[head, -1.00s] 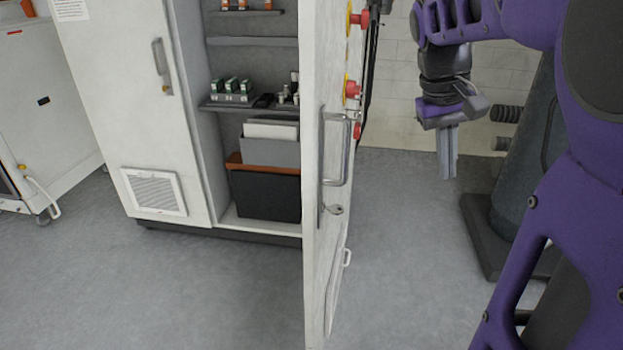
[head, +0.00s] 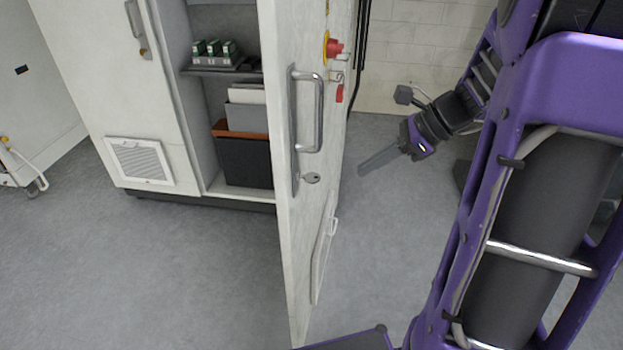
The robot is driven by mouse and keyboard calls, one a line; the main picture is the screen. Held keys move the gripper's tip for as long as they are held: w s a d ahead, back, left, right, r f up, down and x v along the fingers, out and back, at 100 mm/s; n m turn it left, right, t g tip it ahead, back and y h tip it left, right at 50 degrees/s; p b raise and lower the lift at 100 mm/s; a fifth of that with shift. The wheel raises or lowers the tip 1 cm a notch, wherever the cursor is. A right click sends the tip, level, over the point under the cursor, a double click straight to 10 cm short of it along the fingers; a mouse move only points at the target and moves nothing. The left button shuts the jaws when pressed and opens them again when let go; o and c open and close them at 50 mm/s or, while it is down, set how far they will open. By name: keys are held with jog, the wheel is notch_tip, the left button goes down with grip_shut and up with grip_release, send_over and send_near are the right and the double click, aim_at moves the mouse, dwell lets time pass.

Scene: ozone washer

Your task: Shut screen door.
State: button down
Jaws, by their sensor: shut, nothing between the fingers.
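The white cabinet door (head: 312,225) stands wide open, swung out toward me and seen nearly edge-on. It has a metal handle (head: 318,112) with a key lock below it, and red and yellow buttons on its outer face. Behind it to the left, the cabinet interior shows. My gripper (head: 362,172) is in the gap to the right of the door, on the door's outer side. Its fingers are together and empty, pointing down-left toward the door. It looks apart from the door, though the depth is hard to judge.
The white cabinet (head: 115,80) with a vent grille stands at the left, its left door shut. Its shelves hold green-topped items and a dark file box (head: 245,160). A white wheeled unit (head: 40,90) is at the far left. The grey floor (head: 150,265) in front is clear.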

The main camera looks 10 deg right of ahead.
jog(key=b, duration=0.2)
send_near(300, 192)
notch_tip(300, 192, down, 4)
jog(key=w+a, duration=0.1)
jog(key=a, duration=0.1)
jog(key=shift+w+a+f+m, duration=0.1)
jog(key=shift+w+a+m, duration=0.1)
jog(key=shift+a, duration=0.2)
jog(key=shift+w+a+f+m, duration=0.1)
jog(key=shift+w+a+f, duration=0.1)
jog(key=shift+a, duration=0.2)
